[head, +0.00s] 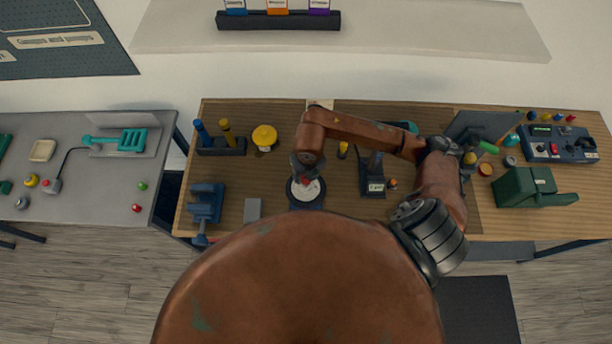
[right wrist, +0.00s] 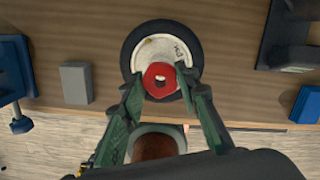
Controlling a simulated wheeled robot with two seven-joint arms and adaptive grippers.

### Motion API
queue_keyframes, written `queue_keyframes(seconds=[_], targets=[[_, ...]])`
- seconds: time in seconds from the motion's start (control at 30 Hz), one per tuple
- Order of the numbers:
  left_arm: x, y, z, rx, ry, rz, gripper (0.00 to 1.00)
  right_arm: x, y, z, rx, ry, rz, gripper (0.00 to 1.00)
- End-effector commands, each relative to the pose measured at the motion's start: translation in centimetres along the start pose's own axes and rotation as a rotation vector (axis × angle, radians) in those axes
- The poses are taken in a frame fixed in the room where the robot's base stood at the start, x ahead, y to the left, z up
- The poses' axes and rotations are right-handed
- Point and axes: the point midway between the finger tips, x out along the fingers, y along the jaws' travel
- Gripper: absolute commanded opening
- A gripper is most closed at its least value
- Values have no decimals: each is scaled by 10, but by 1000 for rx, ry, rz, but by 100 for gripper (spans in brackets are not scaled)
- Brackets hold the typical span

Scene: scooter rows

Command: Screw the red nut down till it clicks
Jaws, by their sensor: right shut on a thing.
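The red nut (right wrist: 158,80) sits at the centre of a round dark base (right wrist: 135,50) with a white dial face (right wrist: 160,50) on it. My right gripper (right wrist: 160,88) has its green fingers on either side of the nut and is shut on it. In the head view my right gripper (head: 305,176) is above the dial, which stands near the front edge of the wooden table, and largely hides the nut. A stud end shows in the nut's hole. The nut's height above the dial is hard to tell. My left gripper is in neither view.
On the wooden table (head: 275,215), a grey block (head: 252,210) and a blue vise (head: 207,203) stand left of the dial. A yellow-topped item (head: 264,137) is behind. My arm crosses the right side.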

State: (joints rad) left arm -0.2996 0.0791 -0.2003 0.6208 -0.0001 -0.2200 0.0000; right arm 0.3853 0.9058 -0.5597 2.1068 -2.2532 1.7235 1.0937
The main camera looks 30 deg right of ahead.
Motion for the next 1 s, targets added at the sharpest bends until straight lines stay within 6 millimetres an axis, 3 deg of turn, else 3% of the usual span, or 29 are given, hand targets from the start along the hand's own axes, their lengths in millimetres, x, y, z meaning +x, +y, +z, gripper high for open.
queue_keyframes(seconds=[1.0], targets=[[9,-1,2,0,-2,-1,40,6,0,-1,0,0,0,11]])
